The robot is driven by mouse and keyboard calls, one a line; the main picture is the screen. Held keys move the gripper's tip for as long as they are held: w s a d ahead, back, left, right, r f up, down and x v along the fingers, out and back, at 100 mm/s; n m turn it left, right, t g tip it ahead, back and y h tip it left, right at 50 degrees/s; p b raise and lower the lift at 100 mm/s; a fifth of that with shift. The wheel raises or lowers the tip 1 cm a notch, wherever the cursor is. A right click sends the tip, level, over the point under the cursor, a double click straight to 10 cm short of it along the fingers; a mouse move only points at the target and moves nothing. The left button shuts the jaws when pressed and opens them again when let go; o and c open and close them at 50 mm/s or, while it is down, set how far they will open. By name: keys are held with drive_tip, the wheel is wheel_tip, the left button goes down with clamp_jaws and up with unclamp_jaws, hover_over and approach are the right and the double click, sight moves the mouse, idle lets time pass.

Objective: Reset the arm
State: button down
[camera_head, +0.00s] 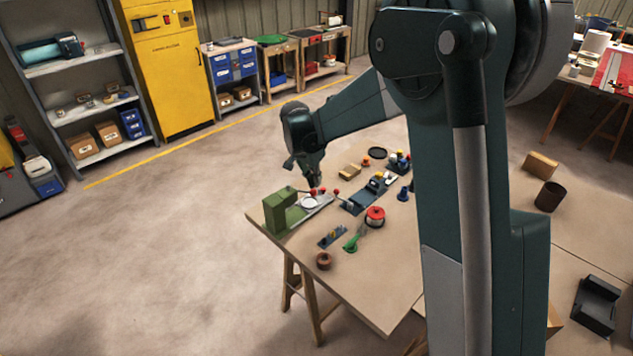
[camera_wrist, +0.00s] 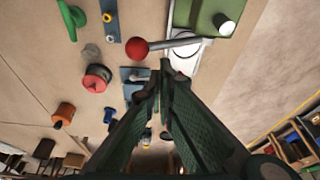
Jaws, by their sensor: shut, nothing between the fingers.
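My gripper (camera_head: 313,184) hangs fingers-down over the far left part of the workbench (camera_head: 375,295), just above a green machine (camera_head: 281,210) with a grey plate and a red-knobbed lever. In the wrist view the two fingers of my gripper (camera_wrist: 163,72) come together at the tips with nothing between them. The lever's red knob (camera_wrist: 137,47) lies just beyond the tips in that view. I cannot tell whether the fingertips touch the machine.
On the bench are a red round part (camera_head: 375,216), a green-handled tool (camera_head: 351,243), a brown ring (camera_head: 323,261), a wooden block (camera_head: 349,171) and a black disc (camera_head: 377,152). Shelves (camera_head: 85,113) and a yellow cabinet (camera_head: 168,75) stand behind. Open floor lies left.

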idle(0.3)
drive_tip(key=s+d+r+n+t+y, duration=0.1)
drive_tip(key=s+d+r+n, duration=0.1)
drive_tip(key=s+d+r, duration=0.7)
drive_tip(key=s+d+r+n+t, duration=0.1)
drive_tip(key=s+d+r+n, duration=0.1)
drive_tip(key=s+d+r, duration=0.6)
drive_tip(key=s+d+f+n+t, duration=0.1)
drive_tip(key=s+d+n, duration=0.1)
drive_tip(key=s, duration=1.1)
drive_tip(key=s+d+n+t+y, duration=0.1)
drive_tip(key=s+d+n, duration=0.1)
drive_tip(key=s, duration=1.2)
drive_tip(key=shift+d+f+t, duration=0.3)
drive_tip(key=shift+d+f, duration=0.05)
drive_tip(key=shift+d, duration=0.15)
drive_tip(key=c, duration=3.2)
unclamp_jaws()
drive_tip(key=shift+c, duration=0.2)
